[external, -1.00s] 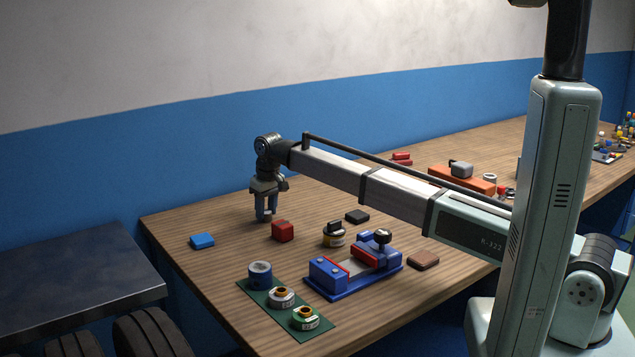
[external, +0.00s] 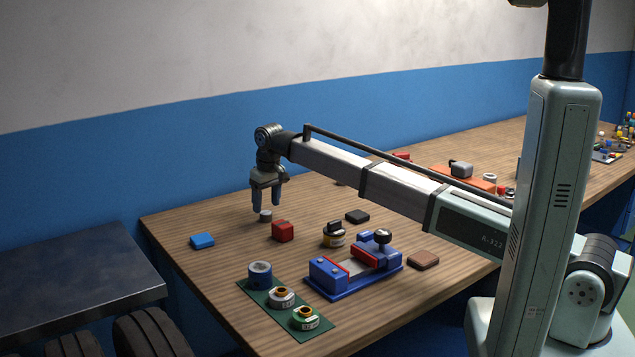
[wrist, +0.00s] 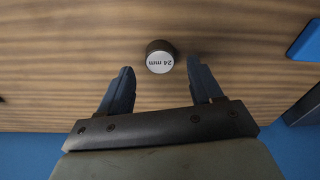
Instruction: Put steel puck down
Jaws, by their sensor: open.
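The steel puck (external: 265,216) is a small grey cylinder standing upright on the wooden table near its back left part. In the wrist view the puck (wrist: 160,57) shows a light top marked "24 mm". My gripper (external: 266,203) is open and empty just above the puck. In the wrist view my gripper's fingertips (wrist: 160,68) are spread to either side, apart from the puck.
A red block (external: 283,231) stands close to the right of the puck, and a blue block (external: 202,241) lies to its left. A blue vise (external: 352,268) and a green mat (external: 262,300) with several round items are nearer the front.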

